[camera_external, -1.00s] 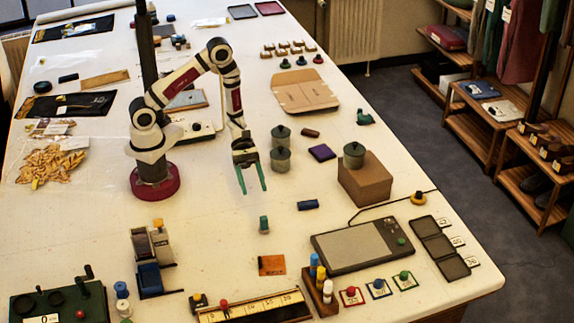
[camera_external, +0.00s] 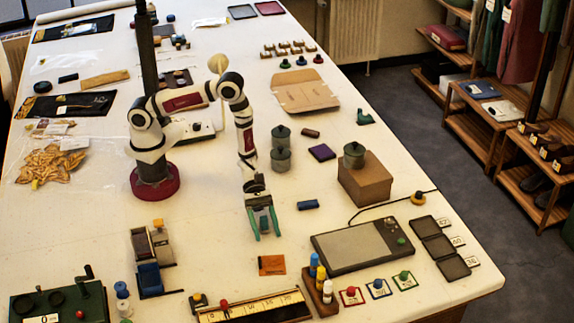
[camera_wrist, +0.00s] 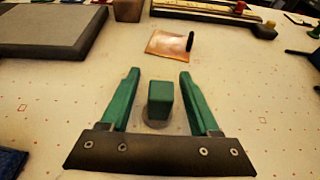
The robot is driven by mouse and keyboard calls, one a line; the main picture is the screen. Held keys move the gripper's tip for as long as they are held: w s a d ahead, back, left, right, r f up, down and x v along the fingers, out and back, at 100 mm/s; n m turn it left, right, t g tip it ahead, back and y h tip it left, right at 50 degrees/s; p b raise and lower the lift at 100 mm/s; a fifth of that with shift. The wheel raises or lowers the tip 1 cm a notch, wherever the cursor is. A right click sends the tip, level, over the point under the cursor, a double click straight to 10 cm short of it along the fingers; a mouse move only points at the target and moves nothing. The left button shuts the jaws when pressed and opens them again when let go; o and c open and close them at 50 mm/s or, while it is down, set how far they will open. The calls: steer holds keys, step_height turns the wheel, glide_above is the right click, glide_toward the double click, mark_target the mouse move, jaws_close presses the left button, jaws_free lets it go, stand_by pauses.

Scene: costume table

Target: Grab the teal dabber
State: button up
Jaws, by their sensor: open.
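The teal dabber (camera_wrist: 160,99) stands on the white table in the wrist view, between the two green fingers of my gripper (camera_wrist: 158,88). There is a gap between it and each finger. My gripper is open, and its fingers reach down around the dabber in the external view (camera_external: 266,236). In that view the dabber is mostly hidden by the gripper.
An orange-brown square (camera_external: 271,265) lies just in front of my gripper. A blue block (camera_external: 308,204) lies to its right, and a grey flat device (camera_external: 358,247) lies further right. A yellow ruler tray (camera_external: 255,306) is near the front edge.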

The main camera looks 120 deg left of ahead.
jaws_close()
steer(key=shift+r, duration=0.15)
